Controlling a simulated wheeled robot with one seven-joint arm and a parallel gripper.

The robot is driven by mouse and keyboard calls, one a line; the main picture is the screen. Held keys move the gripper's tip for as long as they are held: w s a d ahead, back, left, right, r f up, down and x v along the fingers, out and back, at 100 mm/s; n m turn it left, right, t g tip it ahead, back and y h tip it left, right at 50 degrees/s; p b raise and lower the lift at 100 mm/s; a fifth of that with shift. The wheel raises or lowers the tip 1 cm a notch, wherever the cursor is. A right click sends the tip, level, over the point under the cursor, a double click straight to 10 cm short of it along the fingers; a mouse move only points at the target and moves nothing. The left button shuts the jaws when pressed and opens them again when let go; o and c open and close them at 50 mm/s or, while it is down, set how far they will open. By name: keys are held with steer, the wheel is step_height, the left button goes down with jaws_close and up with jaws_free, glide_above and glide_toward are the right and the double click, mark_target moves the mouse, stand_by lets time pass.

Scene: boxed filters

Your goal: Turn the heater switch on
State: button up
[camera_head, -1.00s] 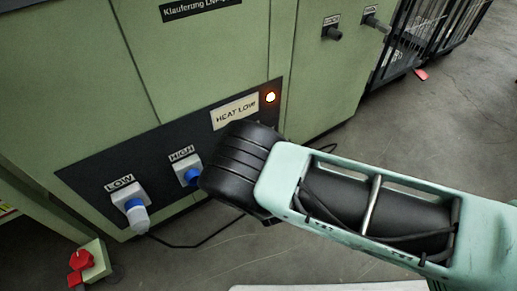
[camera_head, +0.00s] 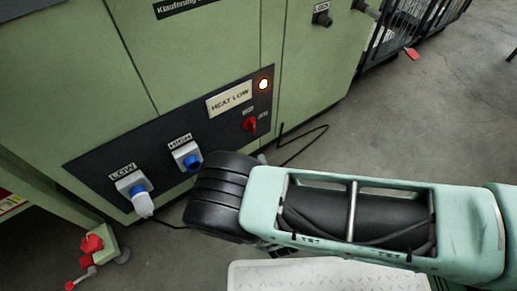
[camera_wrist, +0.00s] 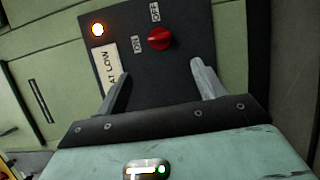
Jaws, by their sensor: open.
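The heater switch is a red knob (camera_head: 250,124) on a dark panel (camera_head: 222,128), right of the "HEAT LOW" label (camera_head: 229,99) and below a lit orange lamp (camera_head: 263,84). In the wrist view the red knob (camera_wrist: 159,38) has ON and OFF labels beside it. My gripper (camera_wrist: 160,82) is open and empty; its two grey fingers are spread, and the knob lies beyond the fingertips, between them in the picture. They appear apart from it. In the head view, my arm's black wrist hides most of the gripper.
A black cable (camera_head: 305,145) lies behind my arm. A red-and-green object (camera_head: 95,243) stands at the lower left. Open floor lies to the right.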

steer(key=v, duration=0.3)
steer(key=shift+s, duration=0.3)
stand_by(0.3)
